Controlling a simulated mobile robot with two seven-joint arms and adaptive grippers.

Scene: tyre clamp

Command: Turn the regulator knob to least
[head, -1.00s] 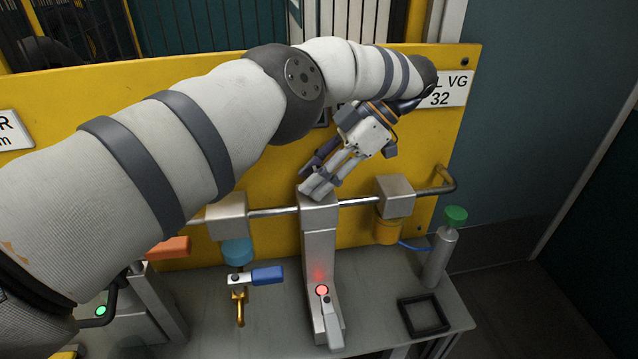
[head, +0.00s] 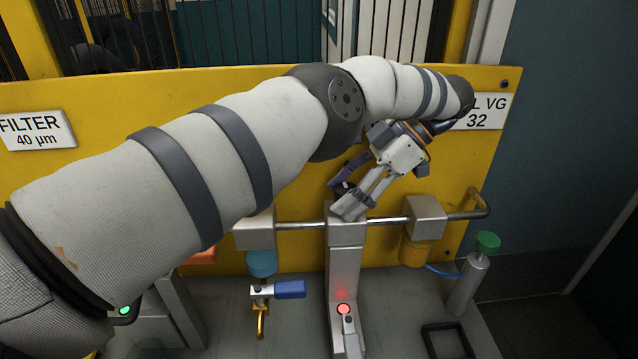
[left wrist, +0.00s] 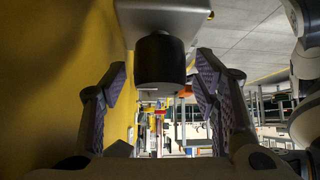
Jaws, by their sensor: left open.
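The regulator knob (left wrist: 160,60) is a short black cylinder. In the left wrist view it sticks out of a pale metal block (left wrist: 165,16), between the two fingers of my left gripper (left wrist: 161,88). The fingers are open, with a visible gap on each side of the knob. In the head view my left gripper (head: 350,200) reaches down to the top of the middle metal block (head: 346,233) on the pipe. My right gripper is not in view.
A pipe (head: 380,220) runs along the yellow panel (head: 300,180). A blue bowl (head: 262,263) with a blue-handled valve (head: 290,289) hangs left of the middle block. An amber bowl (head: 414,250) and green-capped cylinder (head: 487,243) are to the right. A red light (head: 344,309) glows below.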

